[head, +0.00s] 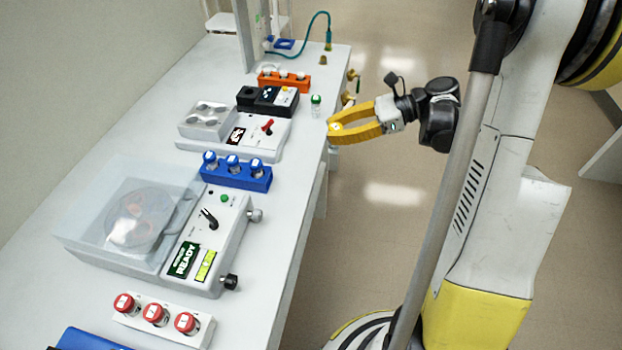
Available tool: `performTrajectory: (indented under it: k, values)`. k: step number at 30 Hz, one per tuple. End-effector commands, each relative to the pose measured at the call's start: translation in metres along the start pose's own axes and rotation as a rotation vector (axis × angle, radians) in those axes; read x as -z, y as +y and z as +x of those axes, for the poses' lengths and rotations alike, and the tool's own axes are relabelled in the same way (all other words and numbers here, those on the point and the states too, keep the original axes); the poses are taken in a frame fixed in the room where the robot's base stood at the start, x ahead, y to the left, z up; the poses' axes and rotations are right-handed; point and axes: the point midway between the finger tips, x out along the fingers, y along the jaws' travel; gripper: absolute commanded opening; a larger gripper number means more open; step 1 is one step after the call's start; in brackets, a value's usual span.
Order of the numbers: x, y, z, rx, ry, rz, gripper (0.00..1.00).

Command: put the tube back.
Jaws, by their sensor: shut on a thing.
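My gripper (334,128) has yellow fingers and reaches in from the right, over the right edge of the bench. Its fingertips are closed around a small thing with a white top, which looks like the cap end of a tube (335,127). The fingers hide most of this tube. A separate clear tube with a green cap (316,104) stands upright on the bench, just beyond and left of the fingertips. An orange rack (285,83) with white-topped tubes stands farther back.
A blue rack (237,176) holds blue-capped tubes, and a white rack (164,322) holds red-capped tubes. Between them is a device with a clear lid and a READY display (184,260). A device with a red lever (240,138) and a black block (266,98) stand near the gripper.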

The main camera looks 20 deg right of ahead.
Motion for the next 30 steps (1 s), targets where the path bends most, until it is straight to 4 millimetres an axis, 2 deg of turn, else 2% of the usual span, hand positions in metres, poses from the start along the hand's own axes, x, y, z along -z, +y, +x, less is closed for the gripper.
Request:
performTrajectory:
  k: [5,9,12,15,20,27,30]
  values:
    - [0.008,0.003,0.041,-0.012,0.001,-0.005,0.0]
    - [0.014,0.004,0.083,-0.01,0.001,-0.005,0.0]
    - [0.017,0.004,0.107,-0.008,0.001,-0.003,0.0]
    - [0.018,0.004,0.123,-0.006,0.001,-0.003,0.0]
    - [0.02,0.003,0.133,-0.004,0.001,-0.001,0.0]
    - [0.052,0.003,0.146,-0.003,0.001,-0.001,0.0]
    - [0.056,0.003,0.148,-0.003,0.001,-0.001,0.0]
